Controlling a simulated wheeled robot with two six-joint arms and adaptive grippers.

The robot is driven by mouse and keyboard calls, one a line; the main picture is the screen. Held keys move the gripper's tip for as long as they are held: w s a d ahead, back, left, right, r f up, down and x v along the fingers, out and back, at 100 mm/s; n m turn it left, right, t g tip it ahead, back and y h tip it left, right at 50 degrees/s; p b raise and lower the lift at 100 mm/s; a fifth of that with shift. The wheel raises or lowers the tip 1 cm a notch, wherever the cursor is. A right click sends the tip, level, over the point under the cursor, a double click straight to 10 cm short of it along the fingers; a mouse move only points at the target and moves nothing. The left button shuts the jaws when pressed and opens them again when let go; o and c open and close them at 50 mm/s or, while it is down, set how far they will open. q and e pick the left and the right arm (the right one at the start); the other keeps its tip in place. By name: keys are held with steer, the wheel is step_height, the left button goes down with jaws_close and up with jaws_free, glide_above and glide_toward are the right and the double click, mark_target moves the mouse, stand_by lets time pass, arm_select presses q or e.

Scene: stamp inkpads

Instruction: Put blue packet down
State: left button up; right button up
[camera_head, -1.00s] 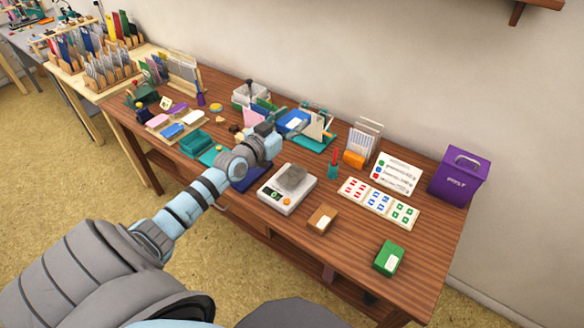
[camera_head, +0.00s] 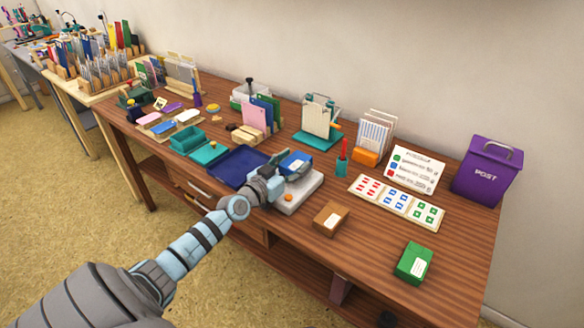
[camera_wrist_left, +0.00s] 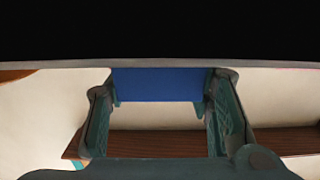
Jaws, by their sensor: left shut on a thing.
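The blue packet (camera_head: 296,162) is held in my left gripper (camera_head: 284,171), over the white scale (camera_head: 306,192) near the front middle of the table. I cannot tell whether the packet touches the scale, because the gripper hides part of the plate. In the left wrist view the blue packet (camera_wrist_left: 158,85) sits between the two fingers of the left gripper (camera_wrist_left: 160,105), which are shut on it. A brown packet (camera_head: 331,219) and a green packet (camera_head: 413,263) lie on the table to the right. My right gripper is not in view.
A dark blue tray (camera_head: 237,166) lies left of the scale. A card with coloured stamps (camera_head: 397,201) and a purple post box (camera_head: 487,170) are at the right. A teal stand (camera_head: 317,138) is behind. Bare wood surrounds the brown and green packets.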

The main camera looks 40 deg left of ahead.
arm_select(q)
steer(key=shift+f, duration=0.1)
steer(key=o, duration=1.2)
steer(key=shift+s+r, duration=0.1)
steer(key=shift+r, duration=0.15)
steer(key=s+p, duration=0.1)
steer(key=s, duration=0.3)
steer(key=s+p, duration=0.2)
steer(key=s, duration=0.2)
steer(key=s+p, duration=0.1)
steer(key=s, duration=0.3)
steer(key=shift+d+r, duration=0.15)
steer(key=shift+r, duration=0.1)
steer(key=shift+w, duration=0.1)
